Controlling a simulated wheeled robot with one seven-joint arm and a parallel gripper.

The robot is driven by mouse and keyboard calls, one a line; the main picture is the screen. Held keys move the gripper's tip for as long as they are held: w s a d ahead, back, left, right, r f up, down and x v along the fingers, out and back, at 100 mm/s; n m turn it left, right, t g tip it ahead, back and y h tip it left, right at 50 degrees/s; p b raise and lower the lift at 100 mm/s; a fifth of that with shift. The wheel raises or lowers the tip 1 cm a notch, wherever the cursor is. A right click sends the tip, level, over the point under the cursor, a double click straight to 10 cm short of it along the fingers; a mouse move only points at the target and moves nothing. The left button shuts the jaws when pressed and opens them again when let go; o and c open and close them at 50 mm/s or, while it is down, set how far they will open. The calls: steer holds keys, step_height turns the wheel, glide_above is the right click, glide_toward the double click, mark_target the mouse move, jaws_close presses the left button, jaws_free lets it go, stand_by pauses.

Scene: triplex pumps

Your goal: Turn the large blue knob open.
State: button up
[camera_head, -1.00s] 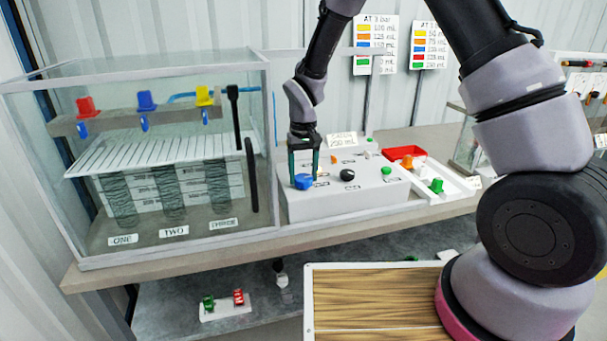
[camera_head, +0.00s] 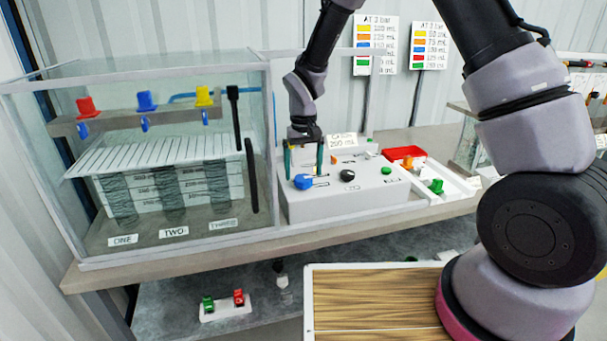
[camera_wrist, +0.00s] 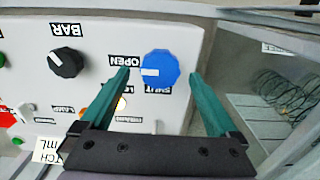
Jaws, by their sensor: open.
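The large blue knob (camera_head: 303,182) sits at the front left of the white control box (camera_head: 350,200). In the wrist view the blue knob (camera_wrist: 160,68) is round with a white mark on its left side, by the "OPEN" label (camera_wrist: 118,61); a "SHUT" label is just below it. My gripper (camera_head: 304,172) points down over the knob. In the wrist view its two green fingers (camera_wrist: 160,75) are open, one on each side of the knob, with gaps between. I cannot tell how far the fingertips are above the panel.
A black knob (camera_head: 347,175) is right of the blue one on the box. A glass tank (camera_head: 262,150) stands close on the left.

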mark_target(304, 178)
step_height(304, 178, up, 9)
stand_by(0.3)
steer(key=shift+r, duration=0.1)
steer(key=s+d+r+m+t+y, duration=0.1)
steer(key=s+d+r+m, duration=0.1)
steer(key=d+r, duration=0.55)
steer(key=s+d+r+m+t+y, duration=0.1)
steer(key=s+d+r+t, duration=0.15)
steer(key=d+r, duration=0.45)
steer(key=s+d+r+m+t, duration=0.2)
steer(key=s+d+r, duration=0.2)
steer(key=s, duration=0.3)
steer(key=s+d+r+m+t, duration=0.1)
steer(key=s+d+r+m, duration=0.1)
steer(key=s+d+r, duration=0.2)
steer(key=s+d, duration=0.2)
steer(key=s, duration=0.2)
steer(key=shift+d+r+t, duration=0.2)
steer(key=shift+r+t, duration=0.05)
steer(key=shift+t, duration=0.1)
